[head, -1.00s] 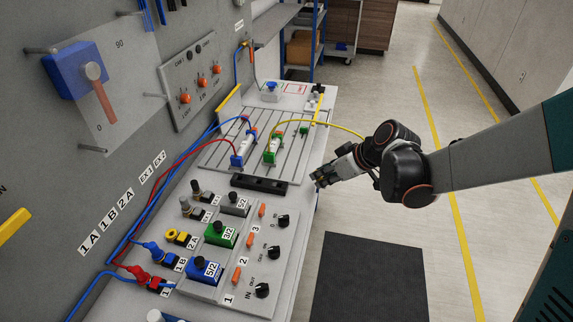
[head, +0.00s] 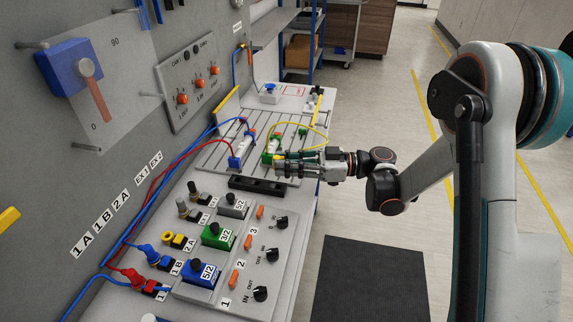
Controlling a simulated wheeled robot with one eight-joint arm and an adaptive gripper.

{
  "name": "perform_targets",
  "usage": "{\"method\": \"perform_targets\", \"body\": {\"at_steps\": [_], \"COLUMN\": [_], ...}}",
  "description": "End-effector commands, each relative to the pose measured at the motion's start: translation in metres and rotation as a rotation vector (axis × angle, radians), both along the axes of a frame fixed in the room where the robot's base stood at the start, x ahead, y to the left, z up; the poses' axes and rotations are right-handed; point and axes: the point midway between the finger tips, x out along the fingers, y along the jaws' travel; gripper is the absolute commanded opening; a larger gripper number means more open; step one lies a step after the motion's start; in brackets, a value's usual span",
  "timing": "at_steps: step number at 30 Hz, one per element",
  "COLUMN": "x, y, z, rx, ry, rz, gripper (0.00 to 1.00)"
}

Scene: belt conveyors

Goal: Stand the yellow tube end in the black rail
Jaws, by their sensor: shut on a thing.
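The yellow tube (head: 303,124) arcs up from near the green-ended cylinder (head: 269,153) and curves round to the right, down to my gripper (head: 280,165). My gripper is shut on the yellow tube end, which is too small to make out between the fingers. It points left over the slotted plate, close beside the green-ended cylinder; I cannot tell whether they touch. The black rail (head: 257,187) lies at the front edge of the slotted plate, a little below and left of the fingertips in the picture. Its holes look empty.
A blue-ended cylinder (head: 240,153) with blue and red tubes stands left on the slotted plate (head: 213,156). Nearer me is a sloped panel (head: 215,280) with valves, knobs and switches. The wall board carries an orange-knobbed box (head: 189,83).

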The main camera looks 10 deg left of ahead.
Motion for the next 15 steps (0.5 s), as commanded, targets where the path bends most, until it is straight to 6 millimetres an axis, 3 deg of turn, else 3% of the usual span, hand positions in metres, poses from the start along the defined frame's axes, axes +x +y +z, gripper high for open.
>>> {"method": "perform_targets", "body": {"at_steps": [15], "x": [0.000], "y": [0.000], "z": [-0.038], "rx": [-0.001], "ry": [0.001], "rz": [-0.001], "gripper": [0.00]}}
